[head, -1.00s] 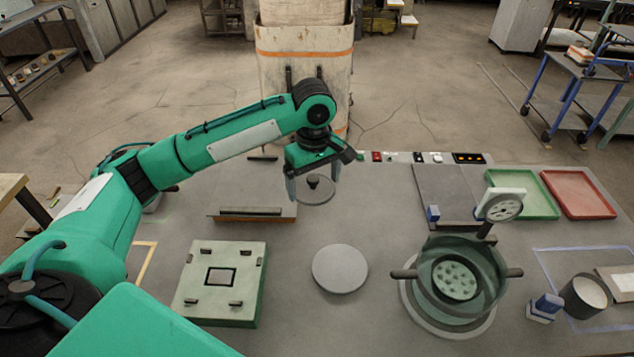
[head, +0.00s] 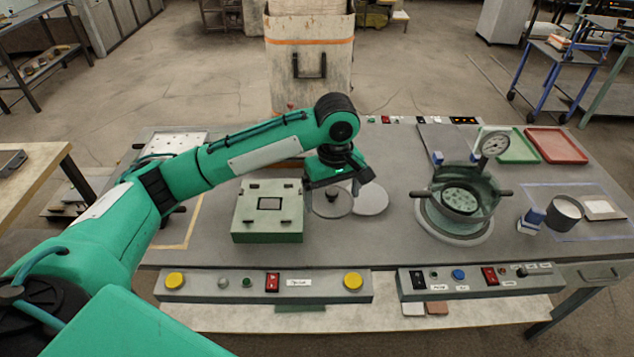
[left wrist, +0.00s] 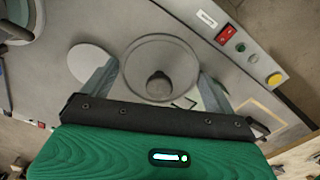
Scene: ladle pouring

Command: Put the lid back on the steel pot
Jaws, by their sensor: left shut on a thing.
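The lid (head: 324,208) is a grey disc with a dark knob, and it also shows in the left wrist view (left wrist: 160,48). My left gripper (head: 334,207) is shut on it, with the fingers at opposite sides of its edge and the knob between them. The lid is left of the steel pot and close to a plain grey disc (head: 371,199) on the table. The pot (head: 480,212) is open at the top, with two dark side handles and a round pale perforated piece inside. It stands on a pale round base. My right gripper is out of view.
A dial gauge (head: 494,144) rises at the pot's back rim. A green-sided block (head: 267,237) stands close left of the lid. A white-topped cup (head: 564,213) and a blue item (head: 530,220) are right of the pot. Control panels (head: 318,285) line the front edge.

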